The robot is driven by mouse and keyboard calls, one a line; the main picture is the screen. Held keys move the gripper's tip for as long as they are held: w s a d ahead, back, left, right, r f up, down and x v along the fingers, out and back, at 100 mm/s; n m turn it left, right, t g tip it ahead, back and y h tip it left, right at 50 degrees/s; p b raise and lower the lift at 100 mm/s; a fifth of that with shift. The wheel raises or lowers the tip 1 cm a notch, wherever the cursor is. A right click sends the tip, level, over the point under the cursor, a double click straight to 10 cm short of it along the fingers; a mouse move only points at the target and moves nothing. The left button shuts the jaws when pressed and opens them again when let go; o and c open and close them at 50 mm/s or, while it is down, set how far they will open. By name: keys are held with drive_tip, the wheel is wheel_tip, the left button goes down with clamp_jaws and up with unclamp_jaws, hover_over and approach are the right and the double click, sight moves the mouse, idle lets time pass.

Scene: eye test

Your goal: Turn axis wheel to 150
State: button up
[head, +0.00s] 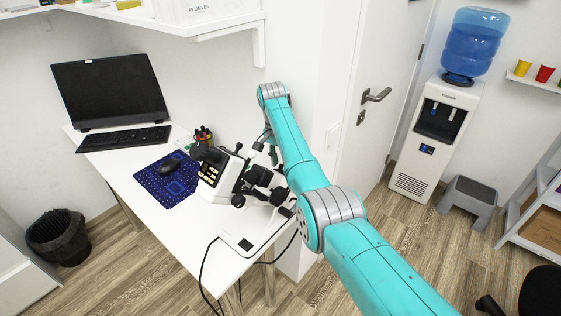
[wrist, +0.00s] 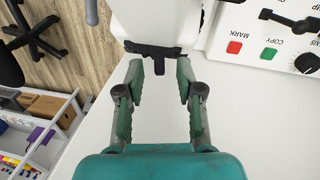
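A white desktop instrument with black knobs and eyepiece parts (head: 218,176) stands on the desk. In the wrist view its white body (wrist: 155,20) is at the top, with a black T-shaped part (wrist: 158,52) at its edge. My gripper (wrist: 159,68) is open, its two green fingers on either side of that black part. A gap shows between each finger and it. I cannot tell whether this part is the axis wheel. A black round knob (wrist: 307,63) beside an upside-down, partly cut label ending in "XIS" is at the right edge, away from my fingers.
The white panel (wrist: 221,70) also has a red MARK button (wrist: 234,47) and a green COPY button (wrist: 268,53). The white desk (head: 135,170) holds a monitor (head: 110,90), keyboard (head: 123,138), mouse (head: 168,166) and pen holder (head: 203,135). A door (head: 385,60) is right of my arm.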

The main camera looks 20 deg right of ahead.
drive_tip(key=shift+f, duration=0.1)
clamp_jaws()
drive_tip(key=shift+a, duration=0.1)
drive_tip(key=shift+w+a+n, duration=0.15)
drive_tip(key=shift+w+n, duration=0.15)
drive_tip(key=shift+g+h, duration=0.3)
drive_tip(key=shift+f, duration=0.1)
idle(0.4)
